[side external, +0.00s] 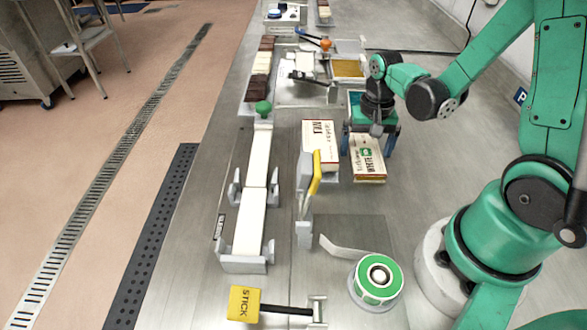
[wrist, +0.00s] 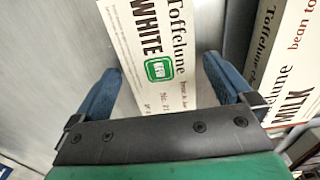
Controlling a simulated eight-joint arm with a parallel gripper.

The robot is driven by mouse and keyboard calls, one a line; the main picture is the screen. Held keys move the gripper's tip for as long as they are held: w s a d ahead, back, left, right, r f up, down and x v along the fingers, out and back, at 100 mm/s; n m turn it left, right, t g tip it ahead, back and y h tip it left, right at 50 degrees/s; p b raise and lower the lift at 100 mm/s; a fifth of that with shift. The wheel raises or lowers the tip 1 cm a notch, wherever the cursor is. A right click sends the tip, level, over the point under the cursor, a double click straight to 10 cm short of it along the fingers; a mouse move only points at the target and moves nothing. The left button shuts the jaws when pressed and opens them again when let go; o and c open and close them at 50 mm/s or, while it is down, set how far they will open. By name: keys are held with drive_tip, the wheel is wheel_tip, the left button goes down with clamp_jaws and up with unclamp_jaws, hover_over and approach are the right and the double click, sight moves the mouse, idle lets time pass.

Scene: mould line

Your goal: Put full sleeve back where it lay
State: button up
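A cream sleeve box (side external: 367,158) printed "Toffelune WHITE", with a red-brown edge and a green square label, lies on the steel bench below my gripper. It also shows in the wrist view (wrist: 160,50), slightly turned relative to the fingers. My gripper (side external: 370,143) points down over its far end, one blue finger on each side. In the wrist view my gripper (wrist: 162,70) has its fingers wide apart, close to the sleeve's sides. Whether a finger touches it I cannot tell. A second sleeve box (side external: 321,148), printed "MILK", lies just left; it shows at right in the wrist view (wrist: 292,70).
A yellow paddle (side external: 315,172) stands against the MILK box. A rail with long white bars (side external: 254,205) runs to the left. Trays of chocolate (side external: 260,75) lie behind.

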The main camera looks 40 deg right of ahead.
drive_tip(key=shift+r, duration=2.55)
drive_tip(key=shift+a+r, duration=0.25)
drive_tip(key=shift+r, duration=0.25)
drive_tip(key=a+r+n+t, duration=0.7)
drive_tip(key=a+n, duration=0.1)
drive_tip(key=n, duration=0.1)
drive_tip(key=shift+w+a, duration=0.35)
drive_tip(key=shift+w, duration=0.1)
drive_tip(key=shift+r, duration=0.1)
